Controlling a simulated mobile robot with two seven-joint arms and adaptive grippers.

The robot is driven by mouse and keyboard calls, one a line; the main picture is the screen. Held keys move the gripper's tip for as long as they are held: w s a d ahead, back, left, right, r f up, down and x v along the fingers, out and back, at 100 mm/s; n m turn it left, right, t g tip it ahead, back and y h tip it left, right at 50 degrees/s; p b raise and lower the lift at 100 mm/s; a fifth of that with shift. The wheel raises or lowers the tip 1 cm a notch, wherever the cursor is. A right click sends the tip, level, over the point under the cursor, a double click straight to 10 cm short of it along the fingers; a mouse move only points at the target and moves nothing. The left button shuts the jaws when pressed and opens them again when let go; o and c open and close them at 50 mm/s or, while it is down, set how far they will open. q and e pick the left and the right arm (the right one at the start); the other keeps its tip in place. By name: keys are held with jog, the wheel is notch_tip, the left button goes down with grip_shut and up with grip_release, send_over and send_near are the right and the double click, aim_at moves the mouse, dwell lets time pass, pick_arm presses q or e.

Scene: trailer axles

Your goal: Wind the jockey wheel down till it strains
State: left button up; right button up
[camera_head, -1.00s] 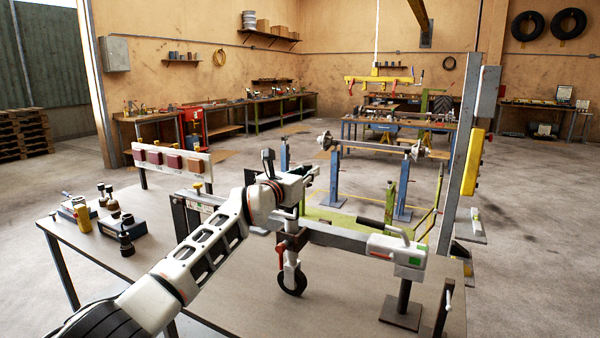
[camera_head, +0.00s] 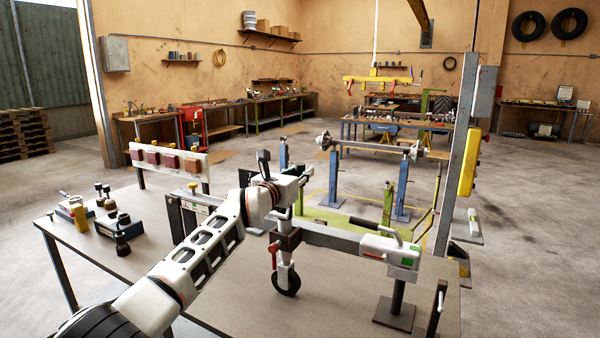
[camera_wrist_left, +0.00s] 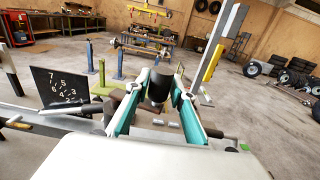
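The jockey wheel (camera_head: 287,279) is a black wheel on a white fork under the grey drawbar (camera_head: 335,236). A red lever (camera_head: 274,256) is at its clamp. Its wheel appears to be at the bench surface; whether it bears on it I cannot tell. My left gripper (camera_head: 305,177) is over the top of the jockey wheel post. In the left wrist view, its teal fingers (camera_wrist_left: 158,84) stand close on both sides of a black crank knob (camera_wrist_left: 157,92) and look shut on it. A black dial board (camera_wrist_left: 60,88) with white numbers is on the left. My right gripper is not in view.
A white coupling head (camera_head: 388,250) with a green mark is at the drawbar's right end, over a post with a flat foot. Blue boxes with knobs (camera_head: 117,222) stand at the bench's left. A row of red blocks (camera_head: 168,158) stands behind. The front bench top is clear.

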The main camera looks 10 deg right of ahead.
pick_arm(q)
jog(key=shift+o, duration=0.7)
notch_tip(320, 180, up, 10)
jog(key=shift+r, duration=0.1)
jog(key=shift+c, duration=0.4)
